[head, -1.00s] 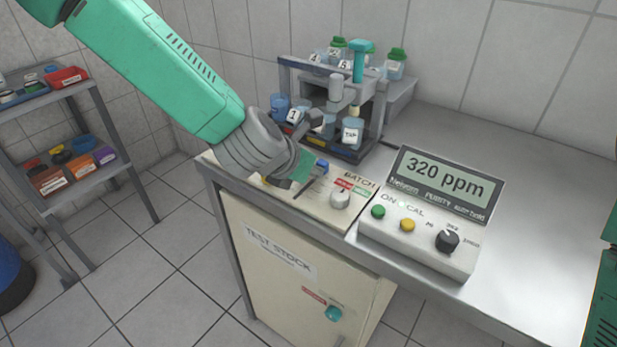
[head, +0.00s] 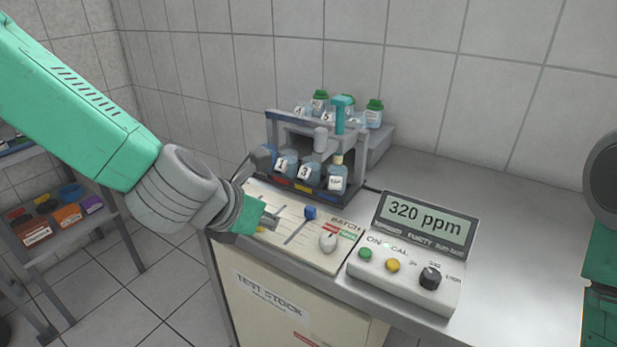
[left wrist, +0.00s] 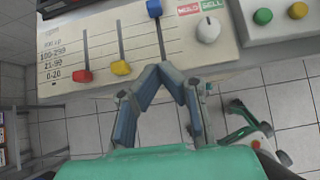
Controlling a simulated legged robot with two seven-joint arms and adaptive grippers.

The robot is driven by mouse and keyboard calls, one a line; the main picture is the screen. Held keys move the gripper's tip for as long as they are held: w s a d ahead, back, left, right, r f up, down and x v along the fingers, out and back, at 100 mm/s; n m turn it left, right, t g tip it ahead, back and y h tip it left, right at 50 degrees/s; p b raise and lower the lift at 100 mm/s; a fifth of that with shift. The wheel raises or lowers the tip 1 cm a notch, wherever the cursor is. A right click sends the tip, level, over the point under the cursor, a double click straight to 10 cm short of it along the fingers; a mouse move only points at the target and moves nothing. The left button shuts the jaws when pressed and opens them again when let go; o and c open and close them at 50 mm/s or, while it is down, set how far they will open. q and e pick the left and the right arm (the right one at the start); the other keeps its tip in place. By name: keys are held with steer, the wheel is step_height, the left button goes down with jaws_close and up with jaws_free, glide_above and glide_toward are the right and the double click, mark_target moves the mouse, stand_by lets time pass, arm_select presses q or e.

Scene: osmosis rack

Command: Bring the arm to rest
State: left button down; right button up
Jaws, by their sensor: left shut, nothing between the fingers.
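My left arm comes in from the left in the head view. Its gripper (head: 262,217) is over the left part of the cream batch panel (head: 335,253), empty. In the left wrist view my two fingers (left wrist: 163,72) meet at their tips, just off the panel's front edge, with tiled floor behind them. The panel carries a red slider (left wrist: 82,76), a yellow slider (left wrist: 120,67) and a blue slider (left wrist: 154,8). The blue one stands highest. My right gripper is not in view; only part of my right arm shows at the right edge.
A meter (head: 400,283) reading 320 ppm stands right of the panel. Behind is a rack (head: 272,135) with numbered, blue-filled containers. The bench is clear at right (head: 530,235). A cabinet marked TEST STOCK (head: 280,315) is below. A shelf (head: 70,245) with coloured items stands at left.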

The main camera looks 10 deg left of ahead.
arm_select(q)
steer(key=s+a+f+m+g+y, duration=0.1)
steer(key=s+a+f+m+g, duration=0.1)
steer(key=s+f+m, duration=0.45)
steer(key=s+a+f+m+g+y, duration=0.1)
steer(key=s+a+f+m+g, duration=0.15)
steer(key=f+m, duration=0.65)
steer(key=s+a+f+m+g, duration=0.1)
steer(key=s+a+f+m, duration=0.1)
steer(key=s+f+m, duration=0.2)
steer(key=s+a+f+m+g, duration=0.1)
steer(key=s+a+f+m, duration=0.2)
steer(key=s+f+m, duration=0.2)
steer(key=s+a+f+m+g+y, duration=0.1)
steer(key=s+a+f+m, duration=0.1)
steer(key=s+f+m, duration=0.3)
steer(key=s+m, duration=0.3)
steer(key=s, duration=0.1)
steer(key=shift+s+a, duration=0.15)
steer(key=shift+a, duration=0.1)
